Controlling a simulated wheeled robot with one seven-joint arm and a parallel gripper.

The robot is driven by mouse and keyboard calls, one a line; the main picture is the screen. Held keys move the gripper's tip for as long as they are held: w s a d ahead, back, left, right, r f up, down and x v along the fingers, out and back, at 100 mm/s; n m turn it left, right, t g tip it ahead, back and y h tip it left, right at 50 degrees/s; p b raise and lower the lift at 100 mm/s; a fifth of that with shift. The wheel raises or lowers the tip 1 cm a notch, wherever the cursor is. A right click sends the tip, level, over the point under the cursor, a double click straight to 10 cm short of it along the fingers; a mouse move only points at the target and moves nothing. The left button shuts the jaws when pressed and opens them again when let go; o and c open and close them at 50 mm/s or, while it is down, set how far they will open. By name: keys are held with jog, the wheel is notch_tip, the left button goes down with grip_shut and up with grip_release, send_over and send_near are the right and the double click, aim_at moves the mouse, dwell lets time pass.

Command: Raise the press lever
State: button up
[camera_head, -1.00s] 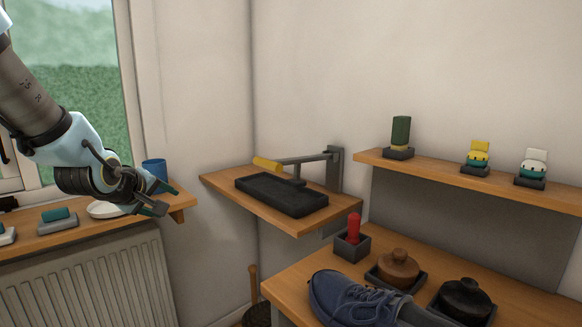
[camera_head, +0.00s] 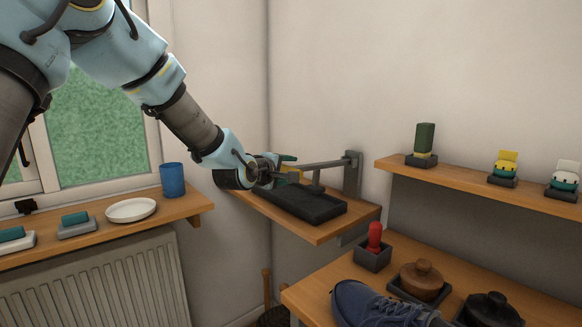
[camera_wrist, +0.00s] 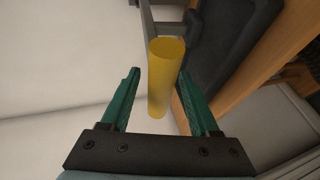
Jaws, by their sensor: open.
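The press lever is a grey arm (camera_head: 325,164) fixed to an upright bracket (camera_head: 352,173) on a wooden corner shelf. Its yellow handle (camera_wrist: 165,78) lies between the two green fingers of my gripper (camera_wrist: 160,95) in the wrist view, with gaps at both sides. My gripper (camera_head: 281,170) is open around the handle and hides most of it in the head view. The lever lies low and nearly level over a black tray (camera_head: 325,207), with a short grey stub hanging below the arm.
A blue cup (camera_head: 173,180) and a white plate (camera_head: 131,210) stand on the left windowsill. A red-handled tool (camera_head: 375,237), lidded pots and a blue shoe (camera_head: 375,305) are on the lower right bench. An upper shelf (camera_head: 470,180) holds small brushes.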

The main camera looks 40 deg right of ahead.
jog(key=shift+x, duration=0.9)
grip_shut()
dwell(0.9)
